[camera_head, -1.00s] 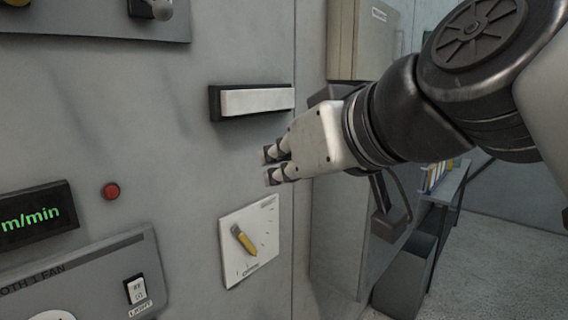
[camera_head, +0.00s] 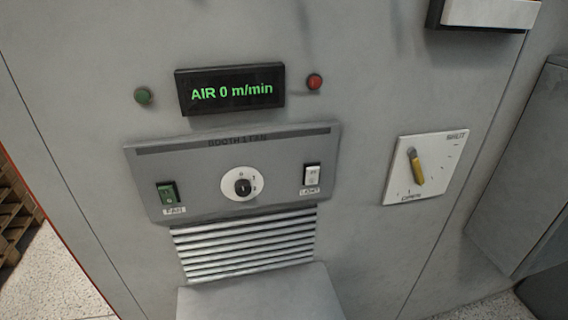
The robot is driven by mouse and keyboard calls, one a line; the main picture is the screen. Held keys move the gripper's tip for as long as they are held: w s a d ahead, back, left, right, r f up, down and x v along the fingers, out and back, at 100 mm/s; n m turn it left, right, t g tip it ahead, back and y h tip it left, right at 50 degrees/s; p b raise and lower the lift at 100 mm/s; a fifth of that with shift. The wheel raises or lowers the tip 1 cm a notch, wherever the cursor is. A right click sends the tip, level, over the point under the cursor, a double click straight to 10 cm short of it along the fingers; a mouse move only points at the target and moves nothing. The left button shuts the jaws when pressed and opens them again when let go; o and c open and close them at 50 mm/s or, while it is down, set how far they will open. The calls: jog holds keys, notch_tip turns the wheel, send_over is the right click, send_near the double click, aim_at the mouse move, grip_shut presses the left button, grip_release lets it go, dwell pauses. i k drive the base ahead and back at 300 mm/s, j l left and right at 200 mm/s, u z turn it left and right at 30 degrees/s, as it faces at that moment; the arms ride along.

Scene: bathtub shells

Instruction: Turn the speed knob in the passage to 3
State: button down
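A small black round knob (camera_head: 243,187) sits at the centre of a white round dial on a grey panel (camera_head: 205,160) labelled "BOOTH 1 FAN". The dial's marks are too small to read, so I cannot tell the knob's setting. A dark display (camera_head: 231,89) above the panel reads "AIR 0 m/min" in green. My gripper is not in view now.
A yellow pointer (camera_head: 416,167) stands on a white plate to the right. Louvres (camera_head: 245,245) and a grey ledge (camera_head: 260,298) lie below. Green (camera_head: 142,96) and red (camera_head: 314,82) lamps flank the display.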

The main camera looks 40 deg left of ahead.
aim_at(243, 188)
jog(key=u, duration=1.85)
